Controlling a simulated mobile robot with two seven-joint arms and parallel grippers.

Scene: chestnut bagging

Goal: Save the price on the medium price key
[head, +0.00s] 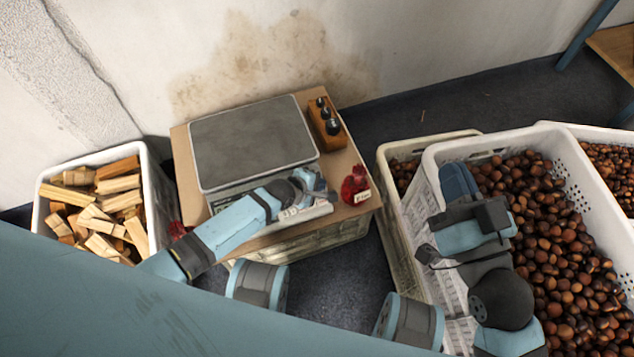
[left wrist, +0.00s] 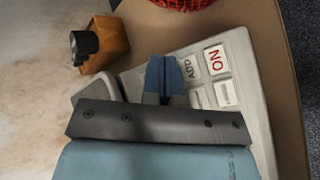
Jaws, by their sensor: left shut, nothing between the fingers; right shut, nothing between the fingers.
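The scale (head: 253,140) stands on a wooden board, with a grey weighing plate and a pale key panel at its front. My left gripper (head: 318,191) is shut and empty, over the right part of the key panel. In the left wrist view its blue fingertips (left wrist: 166,62) are over the panel (left wrist: 255,95), beside a key marked ADD (left wrist: 190,68) and near a red-lettered key (left wrist: 216,60). I cannot tell whether they touch a key. The gripper hides other keys, and I cannot pick out the medium price key. My right gripper (head: 458,182) is shut and empty over the chestnut crate's left side.
A wooden block with dark weights (head: 327,125) stands right of the scale. A red net bundle with a tag (head: 355,187) is at the board's right edge. A crate of wood pieces (head: 45,190) is left; white chestnut crates (head: 435,165) are right. A stained wall is behind.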

